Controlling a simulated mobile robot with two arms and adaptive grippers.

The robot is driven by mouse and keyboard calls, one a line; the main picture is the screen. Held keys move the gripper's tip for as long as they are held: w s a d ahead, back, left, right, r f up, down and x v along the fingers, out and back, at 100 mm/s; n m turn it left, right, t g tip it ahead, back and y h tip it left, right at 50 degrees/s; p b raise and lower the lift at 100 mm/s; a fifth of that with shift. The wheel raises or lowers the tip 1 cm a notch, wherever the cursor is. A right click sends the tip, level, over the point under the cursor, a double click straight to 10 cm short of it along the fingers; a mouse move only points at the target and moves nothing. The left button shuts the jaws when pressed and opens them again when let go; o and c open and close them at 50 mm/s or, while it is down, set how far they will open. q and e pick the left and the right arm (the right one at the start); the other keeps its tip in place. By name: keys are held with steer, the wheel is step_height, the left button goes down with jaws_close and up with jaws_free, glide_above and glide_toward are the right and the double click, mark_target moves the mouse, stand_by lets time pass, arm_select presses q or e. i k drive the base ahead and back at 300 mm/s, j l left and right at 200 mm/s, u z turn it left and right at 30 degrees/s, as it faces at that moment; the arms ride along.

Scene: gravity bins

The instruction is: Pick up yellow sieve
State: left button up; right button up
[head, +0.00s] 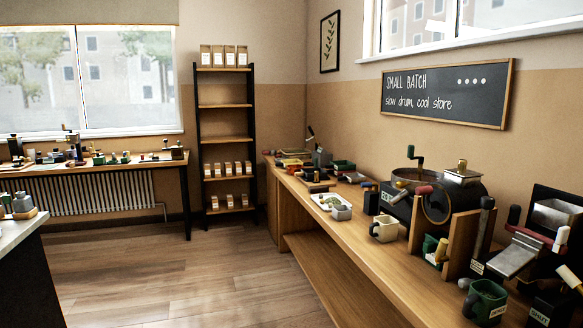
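I cannot make out a yellow sieve for certain in the head view. Small yellow parts show on the right wooden counter (355,247): a pale yellow handle-like piece (570,276) at the far right, and a yellowish piece (441,250) at a green container (430,244). They are too small to tell what they belong to. Neither of my grippers is in view.
A dark drum roaster (437,206) and a cream mug (384,229) stand on the crowded right counter. A green mug (484,301) is near its front. A shelf rack (226,137) stands in the corner. The wooden floor (185,275) is clear.

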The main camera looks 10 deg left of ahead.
mark_target(283, 163)
steer(key=i+u, duration=0.35)
steer(key=i, duration=0.4)
steer(key=i+l+u, duration=0.15)
steer(key=i+u, duration=0.2)
steer(key=i, duration=0.4)
steer(key=i+u, duration=0.15)
steer(key=i, duration=5.85)
steer(key=i+z, duration=0.25)
steer(key=i, duration=0.25)
steer(key=i+j+z, duration=0.2)
steer(key=i, duration=0.3)
steer(key=i+j+z, duration=0.1)
steer(key=i+z, duration=0.15)
steer(key=i, duration=0.25)
